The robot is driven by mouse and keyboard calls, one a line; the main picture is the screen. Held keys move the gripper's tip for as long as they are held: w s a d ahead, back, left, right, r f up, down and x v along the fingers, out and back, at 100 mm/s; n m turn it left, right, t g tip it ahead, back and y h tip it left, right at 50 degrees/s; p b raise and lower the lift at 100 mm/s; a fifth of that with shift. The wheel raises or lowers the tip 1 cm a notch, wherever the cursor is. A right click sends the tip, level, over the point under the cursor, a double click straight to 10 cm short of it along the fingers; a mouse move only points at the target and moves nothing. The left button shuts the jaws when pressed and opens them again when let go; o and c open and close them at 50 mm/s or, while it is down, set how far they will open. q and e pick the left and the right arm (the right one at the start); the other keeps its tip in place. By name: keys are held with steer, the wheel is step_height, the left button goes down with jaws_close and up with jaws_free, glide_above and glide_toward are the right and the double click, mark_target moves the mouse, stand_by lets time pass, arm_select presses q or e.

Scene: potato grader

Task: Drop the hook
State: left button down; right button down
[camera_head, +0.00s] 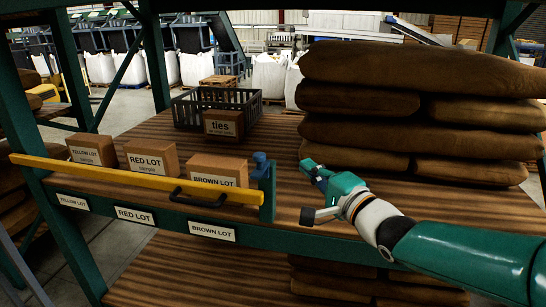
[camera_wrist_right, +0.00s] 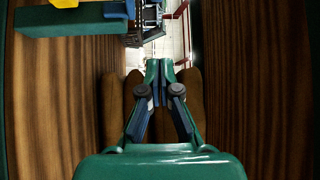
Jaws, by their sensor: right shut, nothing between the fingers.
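A yellow bar (camera_head: 120,178) with a black handle (camera_head: 200,195) runs across the shelf front, before the lot boxes. Its right end meets a teal post (camera_head: 267,190). A small blue piece (camera_head: 261,160) sits at the top of the post, apparently the hook; its exact shape is too small to tell. My right gripper (camera_head: 310,168) is to the right of the post, apart from it, above the shelf boards. In the right wrist view its fingers (camera_wrist_right: 160,75) are together and empty; a teal part (camera_wrist_right: 70,22) and some yellow show at upper left. My left gripper is out of view.
Boxes marked yellow lot (camera_head: 92,150), red lot (camera_head: 151,159) and brown lot (camera_head: 217,170) stand behind the bar. A dark crate (camera_head: 185,108) and a ties box (camera_head: 223,123) are further back. Stacked brown sacks (camera_head: 415,140) fill the right side, close behind my right gripper.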

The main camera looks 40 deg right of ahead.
mark_target(261, 162)
steer(key=w+a+p, duration=0.3)
steer(key=w, duration=0.6)
stand_by(0.4)
